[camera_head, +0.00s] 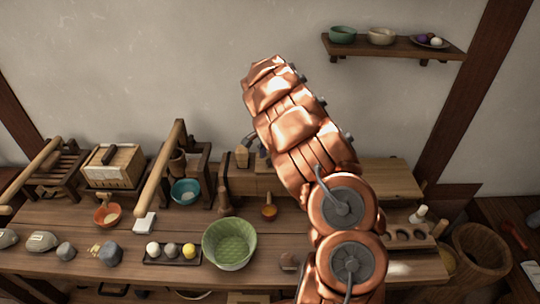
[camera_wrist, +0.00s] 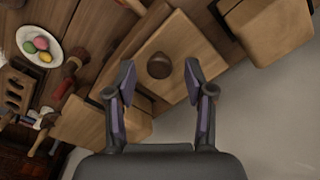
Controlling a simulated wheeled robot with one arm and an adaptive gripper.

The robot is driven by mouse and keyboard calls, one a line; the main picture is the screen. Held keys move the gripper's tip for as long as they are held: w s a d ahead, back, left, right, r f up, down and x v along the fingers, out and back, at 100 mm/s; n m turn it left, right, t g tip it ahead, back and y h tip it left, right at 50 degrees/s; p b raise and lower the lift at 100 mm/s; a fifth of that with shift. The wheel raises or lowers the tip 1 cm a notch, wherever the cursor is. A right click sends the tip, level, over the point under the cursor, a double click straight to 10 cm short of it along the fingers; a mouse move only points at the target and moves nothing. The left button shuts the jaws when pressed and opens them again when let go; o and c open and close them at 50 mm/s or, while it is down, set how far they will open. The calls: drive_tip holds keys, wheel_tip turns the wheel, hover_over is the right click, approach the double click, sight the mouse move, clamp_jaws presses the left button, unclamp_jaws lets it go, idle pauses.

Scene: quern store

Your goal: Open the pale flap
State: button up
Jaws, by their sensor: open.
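In the wrist view, a pale wooden panel (camera_wrist: 197,50) with a dark round knob (camera_wrist: 158,65) lies ahead of my gripper; I take this to be the pale flap. My gripper (camera_wrist: 160,76) is open, its two dark fingers on either side of the knob in the picture. I cannot tell how far the fingertips are from the panel. The panel looks closed, but its hinge side is not clear. In the head view, my copper-coloured arm covers much of this part of the bench, and I cannot make out the knob there.
The wooden bench (camera_head: 130,235) carries a green bowl (camera_head: 229,256), a teal bowl (camera_head: 185,197), a wooden box (camera_head: 112,166) and a tray of balls (camera_head: 152,261). A plate of coloured balls (camera_wrist: 27,59) shows in the wrist view. A shelf (camera_head: 395,49) hangs on the wall.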

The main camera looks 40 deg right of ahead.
drive_tip(key=shift+f, duration=0.35)
drive_tip(key=shift+c, duration=0.4)
drive_tip(key=shift+s, duration=0.1)
clamp_jaws()
